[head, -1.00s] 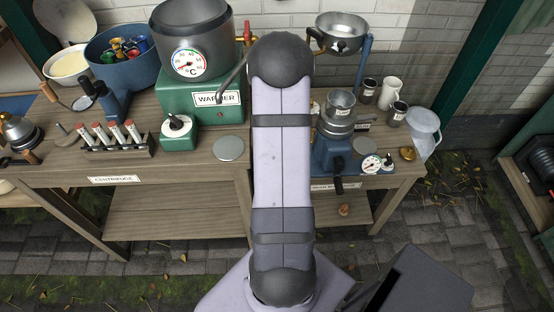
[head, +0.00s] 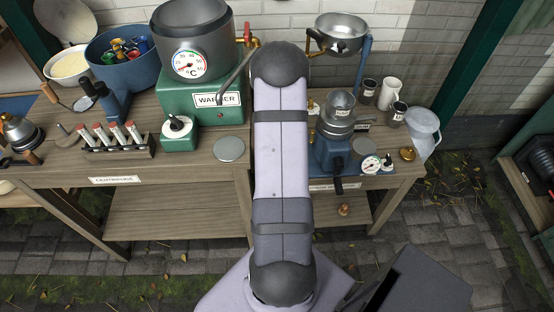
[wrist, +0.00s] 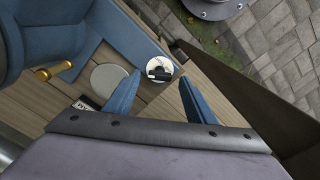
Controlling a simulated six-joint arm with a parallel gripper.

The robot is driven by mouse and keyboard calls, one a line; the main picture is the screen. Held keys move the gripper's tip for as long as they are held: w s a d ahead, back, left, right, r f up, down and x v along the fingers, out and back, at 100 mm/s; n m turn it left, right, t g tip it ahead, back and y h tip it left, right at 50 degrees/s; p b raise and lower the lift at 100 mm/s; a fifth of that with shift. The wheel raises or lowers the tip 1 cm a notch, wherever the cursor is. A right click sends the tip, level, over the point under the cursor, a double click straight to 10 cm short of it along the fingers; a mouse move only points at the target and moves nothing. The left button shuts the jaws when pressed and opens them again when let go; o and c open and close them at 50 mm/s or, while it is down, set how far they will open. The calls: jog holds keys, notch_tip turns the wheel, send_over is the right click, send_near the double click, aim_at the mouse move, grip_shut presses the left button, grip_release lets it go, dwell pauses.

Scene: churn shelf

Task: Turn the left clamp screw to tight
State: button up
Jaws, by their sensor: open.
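In the wrist view, two brass-coloured knobs stick out of a blue machine body at the left: one lower left (wrist: 43,74) and one upper right (wrist: 66,65). They look like clamp screws, but I cannot tell which is the left one. My gripper (wrist: 160,84) is open and empty, its two blue fingers apart. It is to the right of the knobs, touching neither. In the head view my arm hides my gripper. A blue machine (head: 333,152) stands right of my arm there; its clamp screws cannot be made out.
In the wrist view, a white dial with a black knob (wrist: 159,68) and a grey disc (wrist: 108,78) lie near the fingers.

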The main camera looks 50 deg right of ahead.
jog(key=shift+f, duration=0.75)
jog(key=shift+c, duration=0.3)
jog(key=c, duration=1)
jog(key=shift+m, duration=0.3)
jog(key=m, duration=0.3)
jog(key=shift+p, duration=0.4)
jog(key=shift+m, duration=1.7)
